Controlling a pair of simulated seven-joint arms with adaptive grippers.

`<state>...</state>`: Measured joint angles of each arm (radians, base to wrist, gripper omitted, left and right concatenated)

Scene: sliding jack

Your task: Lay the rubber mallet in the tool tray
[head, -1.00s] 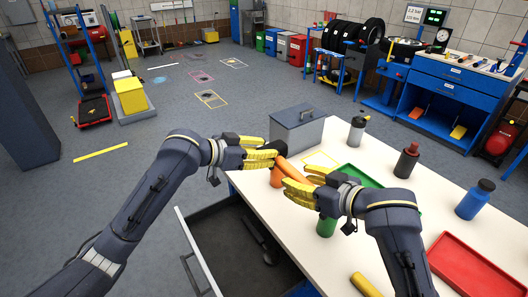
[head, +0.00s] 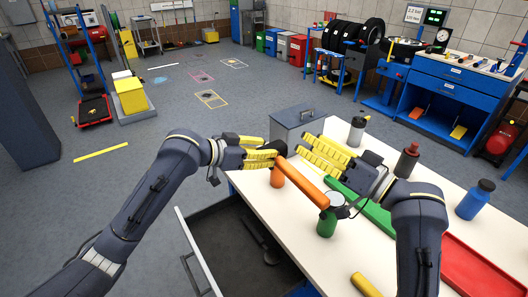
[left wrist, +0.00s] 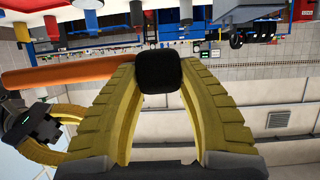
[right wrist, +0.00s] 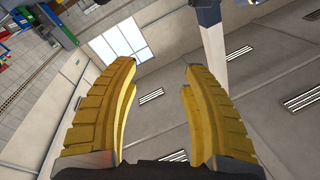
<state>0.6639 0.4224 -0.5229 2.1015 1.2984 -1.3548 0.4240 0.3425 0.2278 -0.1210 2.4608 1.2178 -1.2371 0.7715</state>
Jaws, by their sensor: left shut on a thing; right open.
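The mallet has a black head (head: 277,147) and a long orange handle (head: 305,184). My left gripper (head: 269,153) is shut on the black head and holds the mallet above the table's near-left edge. The left wrist view shows the head (left wrist: 157,71) between the fingertips, with the handle (left wrist: 70,76) running left. My right gripper (head: 309,148) is open and empty, just above and beside the handle; the right wrist view shows nothing between its fingers. A green tray (head: 370,207) lies on the table, partly hidden by my right arm. A red tray (head: 480,262) lies nearer right.
An orange cylinder (head: 277,178) and a green one (head: 326,224) stand below the mallet. A grey toolbox (head: 297,126) stands behind. Grey, dark red and blue bottles (head: 475,199) stand farther right. A yellow cylinder (head: 366,285) lies in front. An open drawer (head: 235,240) juts out at the left.

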